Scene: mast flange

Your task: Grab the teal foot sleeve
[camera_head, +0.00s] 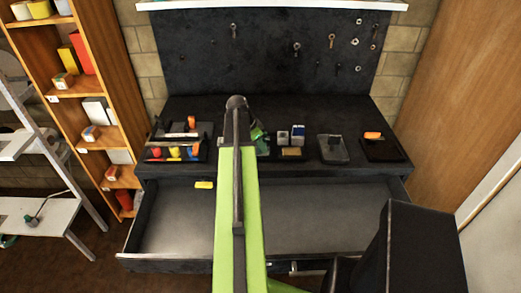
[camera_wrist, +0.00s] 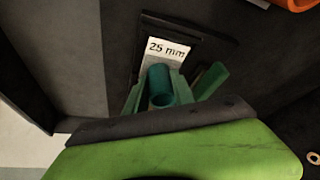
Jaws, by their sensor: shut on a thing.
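The teal foot sleeve (camera_wrist: 160,84) is a short hollow tube in the middle of the wrist view, in front of a white "25 mm" label (camera_wrist: 167,47). My gripper (camera_wrist: 158,100) is shut on it, with green finger parts close on both sides. The dark and lime wrist body covers what lies below. In the head view my lime arm reaches to the black bench, and my gripper (camera_head: 259,138) shows only as a green patch beside the arm. The sleeve cannot be made out there. I cannot tell whether the sleeve still touches its holder.
A tray of coloured parts (camera_head: 172,154) stands left on the bench; small boxes (camera_head: 291,138), a grey tray (camera_head: 333,149) and a black tray (camera_head: 386,150) stand right. An open drawer (camera_head: 325,215) juts out below. A pegboard (camera_head: 270,50) rises behind; shelves (camera_head: 90,90) stand left.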

